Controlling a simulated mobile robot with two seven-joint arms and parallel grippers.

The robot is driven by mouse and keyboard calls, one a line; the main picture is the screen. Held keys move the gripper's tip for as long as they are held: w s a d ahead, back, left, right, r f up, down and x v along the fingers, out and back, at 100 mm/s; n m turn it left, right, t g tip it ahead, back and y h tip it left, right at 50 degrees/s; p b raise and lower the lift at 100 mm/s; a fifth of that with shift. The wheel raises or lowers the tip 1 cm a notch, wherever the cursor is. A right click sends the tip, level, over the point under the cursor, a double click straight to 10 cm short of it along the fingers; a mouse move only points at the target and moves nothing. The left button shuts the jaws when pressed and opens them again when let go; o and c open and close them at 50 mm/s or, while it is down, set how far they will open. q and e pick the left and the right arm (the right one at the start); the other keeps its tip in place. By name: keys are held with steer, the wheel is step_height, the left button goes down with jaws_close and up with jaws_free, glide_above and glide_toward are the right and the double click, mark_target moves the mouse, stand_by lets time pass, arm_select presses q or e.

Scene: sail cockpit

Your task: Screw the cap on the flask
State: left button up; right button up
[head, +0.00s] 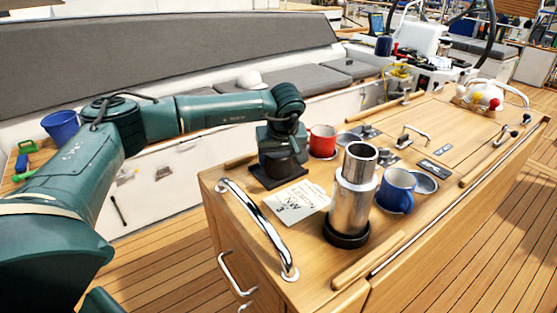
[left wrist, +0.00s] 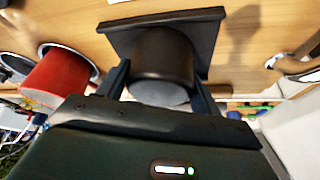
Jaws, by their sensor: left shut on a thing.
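The flask (head: 352,200) is a silver metal cylinder with a narrower open neck, standing upright in a black round base on the wooden cockpit table. The cap (head: 284,172) is a dark, short cylinder to the left of the flask, on or just above a black square pad (head: 262,182). My left gripper (head: 282,152) points down and is shut on the cap. In the left wrist view, the cap (left wrist: 163,62) sits between the two fingers, with the square pad (left wrist: 120,35) beyond it. Whether the cap touches the pad I cannot tell. My right gripper is not in view.
A red mug (head: 322,140) stands just behind the left gripper. A blue mug (head: 396,190) stands close to the flask's right. A printed card (head: 303,198) lies between cap and flask. A chrome handrail (head: 255,225) edges the table's left end.

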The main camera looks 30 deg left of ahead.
arm_select(q)
steer(key=shift+c, duration=1.1)
step_height(320, 180, up, 10)
steer(key=shift+b, duration=0.65)
